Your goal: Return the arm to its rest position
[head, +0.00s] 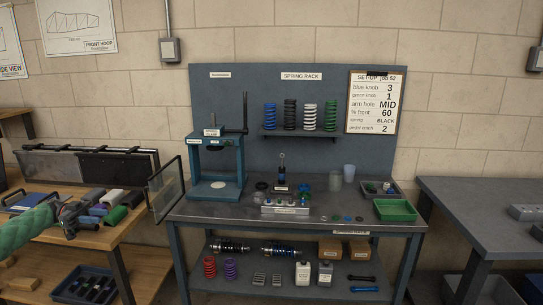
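My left arm (25,226), with a green sleeve, comes in from the left edge over the wooden bench (120,228). My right gripper is not in view.
A grey workbench (300,217) stands in the middle, with a blue press (216,160) and tilted clear guard (166,190) on its left. A spring rack (299,135), set-up sheet (375,103) and green tray (394,210) are there. Another grey table (480,215) stands right.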

